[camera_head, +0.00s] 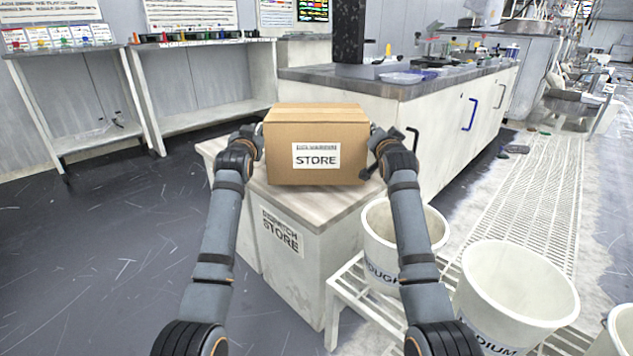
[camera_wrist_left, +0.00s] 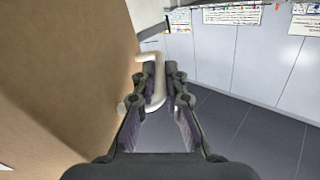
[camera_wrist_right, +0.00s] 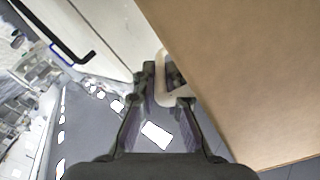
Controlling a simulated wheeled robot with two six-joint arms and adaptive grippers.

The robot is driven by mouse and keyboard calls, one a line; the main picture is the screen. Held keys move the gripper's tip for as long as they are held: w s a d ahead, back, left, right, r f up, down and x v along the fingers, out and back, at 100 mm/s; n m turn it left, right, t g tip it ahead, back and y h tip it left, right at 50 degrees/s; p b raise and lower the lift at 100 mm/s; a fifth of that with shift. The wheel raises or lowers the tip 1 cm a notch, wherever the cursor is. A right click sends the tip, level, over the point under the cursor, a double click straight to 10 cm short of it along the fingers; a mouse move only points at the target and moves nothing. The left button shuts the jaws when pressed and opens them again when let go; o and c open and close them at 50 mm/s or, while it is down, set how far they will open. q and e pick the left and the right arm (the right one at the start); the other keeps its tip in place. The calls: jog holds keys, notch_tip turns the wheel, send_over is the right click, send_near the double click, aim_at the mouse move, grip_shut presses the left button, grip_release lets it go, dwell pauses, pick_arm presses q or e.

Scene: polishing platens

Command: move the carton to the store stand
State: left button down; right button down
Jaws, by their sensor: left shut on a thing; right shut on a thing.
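The brown carton (camera_head: 315,145), with a white STORE label on its near face, is upright over the wooden top of the stand (camera_head: 290,205) marked DISPATCH STORE. I cannot tell whether its base touches that top. My left gripper (camera_head: 256,135) is shut on the pale handle (camera_wrist_left: 159,78) on the carton's left side. My right gripper (camera_head: 379,140) is shut on the pale handle (camera_wrist_right: 161,80) on its right side. The carton wall also shows in the left wrist view (camera_wrist_left: 70,80) and the right wrist view (camera_wrist_right: 250,75).
A long cabinet bench (camera_head: 430,115) stands behind and right of the carton. White buckets (camera_head: 515,300) and a white slatted rack (camera_head: 345,285) are close by at the front right. Open benches (camera_head: 85,100) line the back left. The dark floor at left is clear.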

pick_arm(q)
jog(key=shift+f+b, duration=0.7)
jog(key=shift+b, duration=0.15)
pick_arm(e)
jog(key=shift+f, duration=0.75)
pick_arm(q)
jog(key=c, duration=1.9)
grip_release()
jog(key=shift+f, duration=0.5)
pick_arm(e)
jog(key=c, duration=1.9)
grip_release()
jog(key=shift+f, duration=0.45)
pick_arm(q)
jog(key=o, duration=0.5)
jog(key=shift+s+r, duration=0.15)
jog(key=shift+r, duration=0.25)
pick_arm(e)
jog(key=o, duration=0.5)
jog(key=shift+s+r, duration=0.15)
jog(key=shift+r, duration=0.25)
jog(key=shift+f, duration=0.1)
pick_arm(q)
jog(key=shift+s, duration=0.1)
jog(key=s, duration=1.1)
jog(key=shift+s, duration=0.35)
pick_arm(e)
jog(key=s, duration=1.2)
pick_arm(q)
jog(key=shift+f, duration=0.1)
